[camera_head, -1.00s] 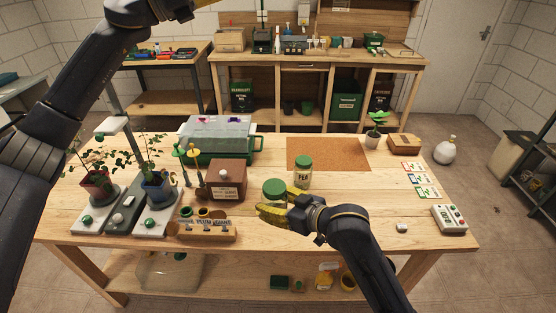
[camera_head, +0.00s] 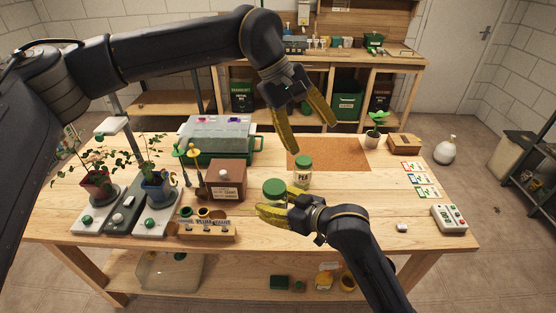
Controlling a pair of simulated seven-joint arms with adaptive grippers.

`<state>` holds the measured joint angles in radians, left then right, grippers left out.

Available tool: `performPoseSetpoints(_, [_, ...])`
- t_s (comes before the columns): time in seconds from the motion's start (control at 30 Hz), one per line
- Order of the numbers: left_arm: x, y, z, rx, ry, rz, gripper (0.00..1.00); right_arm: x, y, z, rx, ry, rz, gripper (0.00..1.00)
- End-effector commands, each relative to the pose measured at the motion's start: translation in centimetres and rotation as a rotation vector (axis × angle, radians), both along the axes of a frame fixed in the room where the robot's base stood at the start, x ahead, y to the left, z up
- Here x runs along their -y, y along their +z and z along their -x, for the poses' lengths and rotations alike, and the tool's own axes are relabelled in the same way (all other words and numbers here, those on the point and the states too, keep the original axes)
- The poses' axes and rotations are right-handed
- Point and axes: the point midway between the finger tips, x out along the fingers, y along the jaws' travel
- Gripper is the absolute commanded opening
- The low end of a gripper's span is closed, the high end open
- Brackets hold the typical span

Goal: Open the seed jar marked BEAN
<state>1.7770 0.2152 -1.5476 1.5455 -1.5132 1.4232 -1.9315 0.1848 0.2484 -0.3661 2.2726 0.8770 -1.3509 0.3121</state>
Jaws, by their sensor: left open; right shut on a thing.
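A glass jar with a green lid (camera_head: 275,187) stands on the table near its middle. My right gripper (camera_head: 268,211) is shut on its body from the front, and the yellow fingers hide its label. A second green-lidded jar (camera_head: 303,176), marked PEA, stands just behind it to the right, upright and untouched. My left gripper (camera_head: 312,138) is open and empty, its yellow fingers pointing down in the air above and behind the jars. No BEAN label is readable in view.
A wooden box (camera_head: 227,181), a labelled wooden rack (camera_head: 208,231) and potted plants on scales fill the table's left. A cork mat (camera_head: 345,154) lies behind the PEA jar. A keypad device (camera_head: 449,219) and seed packets are at right. The wood right of the jars is mostly clear.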

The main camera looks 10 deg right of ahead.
Motion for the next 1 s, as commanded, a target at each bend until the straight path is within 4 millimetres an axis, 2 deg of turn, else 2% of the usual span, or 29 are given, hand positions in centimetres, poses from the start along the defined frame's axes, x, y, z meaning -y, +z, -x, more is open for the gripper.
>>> performPoseSetpoints(0.1, [-2.0,-3.1,0.7,0.113,-0.156,-0.163,0.72,0.0,0.1,0.0,0.002,0.0,-0.001,0.0])
performPoseSetpoints(0.2, [-3.7,-4.8,0.9,0.176,-0.262,-0.273,0.72,0.0,0.1,0.0,0.002,0.0,-0.001,0.0])
performPoseSetpoints(0.4, [-6.1,-6.6,0.8,0.244,-0.398,-0.412,0.72,0.0,0.1,0.0,0.002,0.0,-0.001,0.0])
performPoseSetpoints(0.67, [-7.1,-8.4,0.7,0.26,-0.446,-0.46,0.72,0.0,0.1,0.0,0.002,0.0,-0.001,0.0])
performPoseSetpoints(1.0, [-7.1,-12.7,0.7,0.261,-0.444,-0.456,0.72,0.0,0.1,0.0,0.002,0.0,-0.001,0.0])
